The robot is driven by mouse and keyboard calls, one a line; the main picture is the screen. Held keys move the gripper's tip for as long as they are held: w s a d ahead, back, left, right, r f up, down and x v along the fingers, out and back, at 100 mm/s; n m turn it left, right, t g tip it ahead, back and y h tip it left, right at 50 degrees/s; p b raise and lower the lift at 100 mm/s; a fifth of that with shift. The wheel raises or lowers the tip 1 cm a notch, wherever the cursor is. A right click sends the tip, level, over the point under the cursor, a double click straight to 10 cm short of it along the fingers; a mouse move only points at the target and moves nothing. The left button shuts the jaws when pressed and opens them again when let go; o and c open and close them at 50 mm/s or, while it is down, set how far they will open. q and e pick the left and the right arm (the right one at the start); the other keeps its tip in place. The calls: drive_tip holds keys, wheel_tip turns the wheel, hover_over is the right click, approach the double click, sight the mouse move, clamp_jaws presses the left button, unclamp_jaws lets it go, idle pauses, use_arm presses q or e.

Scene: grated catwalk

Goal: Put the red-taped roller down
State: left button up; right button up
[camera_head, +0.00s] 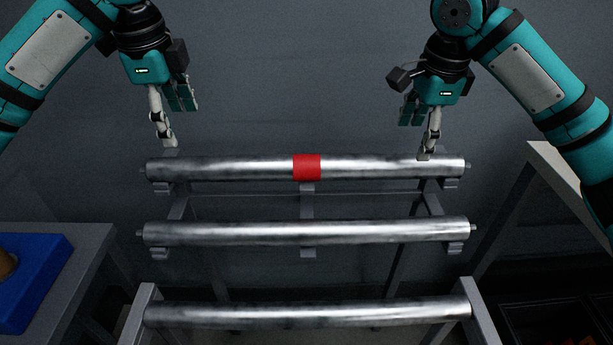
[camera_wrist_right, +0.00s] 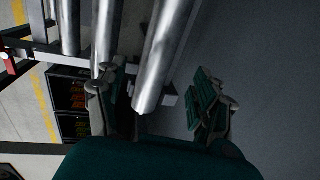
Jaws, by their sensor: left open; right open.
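The red-taped roller (camera_head: 240,168) is a long steel cylinder with a red band at its middle. It lies level at the top of the rack (camera_head: 180,207), its ends at the rack's brackets. My left gripper (camera_head: 181,125) is open, above and near the roller's left end. My right gripper (camera_head: 418,135) is open near the roller's right end, one finger overlapping it in the head view. In the right wrist view the roller's end (camera_wrist_right: 154,75) shows between the open fingers; contact cannot be told.
Two plain rollers lie lower on the rack, the middle one (camera_head: 300,232) and the front one (camera_head: 300,313). A blue tray (camera_head: 40,275) sits on a grey table at left. A grey slanted frame (camera_head: 510,205) stands at right. Dark crates (camera_wrist_right: 72,90) show below in the right wrist view.

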drive_tip(key=shift+s+r, duration=0.25)
drive_tip(key=shift+r, duration=0.9)
drive_tip(key=shift+s+r, duration=0.2)
drive_tip(key=shift+r, duration=0.95)
drive_tip(key=shift+r, duration=0.1)
